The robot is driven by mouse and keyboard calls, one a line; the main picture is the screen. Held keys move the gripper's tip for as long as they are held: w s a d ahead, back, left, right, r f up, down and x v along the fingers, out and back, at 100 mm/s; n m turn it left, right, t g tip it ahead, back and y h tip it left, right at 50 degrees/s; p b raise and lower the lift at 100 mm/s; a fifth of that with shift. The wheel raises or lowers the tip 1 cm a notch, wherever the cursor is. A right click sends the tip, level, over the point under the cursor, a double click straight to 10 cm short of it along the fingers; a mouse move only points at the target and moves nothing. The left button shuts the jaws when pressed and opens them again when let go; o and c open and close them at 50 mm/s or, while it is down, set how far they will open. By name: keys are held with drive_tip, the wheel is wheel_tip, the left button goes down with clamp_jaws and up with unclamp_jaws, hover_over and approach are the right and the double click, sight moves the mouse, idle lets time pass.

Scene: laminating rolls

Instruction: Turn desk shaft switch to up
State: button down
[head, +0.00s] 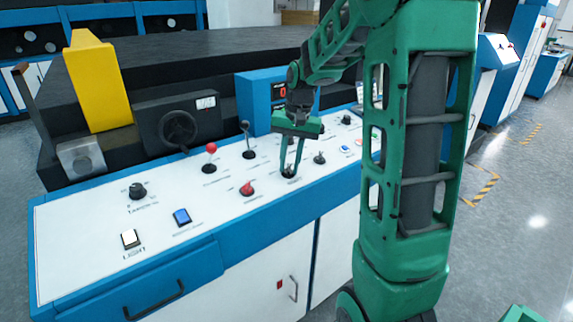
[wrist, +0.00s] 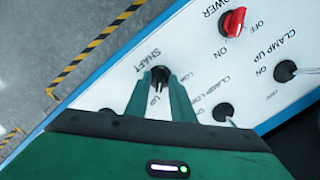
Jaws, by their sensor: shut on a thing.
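The desk shaft switch is a small black knob on the white panel. In the wrist view the knob (wrist: 160,74) sits under the word SHAFT, with UP printed on its lower side and LOW at its right. In the head view the same knob (head: 289,173) is low between my fingertips and partly hidden. My gripper (head: 291,166) points down at the panel with its green fingers closed around the knob. In the wrist view the two fingers of my gripper (wrist: 161,84) press on either side of it. Which way the knob points is hard to tell.
A red POWER knob (wrist: 233,21), a CLAMP UP lever (wrist: 285,71) and a CLAMP LOW lever (wrist: 223,112) stand near the switch. A red-ball lever (head: 211,149) and a black lever (head: 247,140) rise farther left. Floor lies beyond the panel's blue edge.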

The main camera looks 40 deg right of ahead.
drive_tip(key=c, duration=1.9)
unclamp_jaws()
drive_tip(key=shift+o, duration=0.2)
wheel_tip(320, 180, up, 11)
drive_tip(key=shift+s+d+f, duration=0.15)
drive_tip(key=shift+s+d, duration=0.2)
drive_tip(key=shift+d, duration=0.1)
drive_tip(key=s+a+f, duration=0.1)
drive_tip(key=s+f, duration=0.2)
drive_tip(key=s, duration=0.6)
drive_tip(key=s+a+f+n, duration=0.1)
drive_tip(key=s+f, duration=0.3)
drive_tip(key=s, duration=0.5)
drive_tip(key=s+a+f+n+g, duration=0.1)
drive_tip(key=s+a+f, duration=0.1)
drive_tip(key=s, duration=0.8)
drive_tip(key=shift+f+h, duration=0.4)
drive_tip(key=shift+f, duration=0.5)
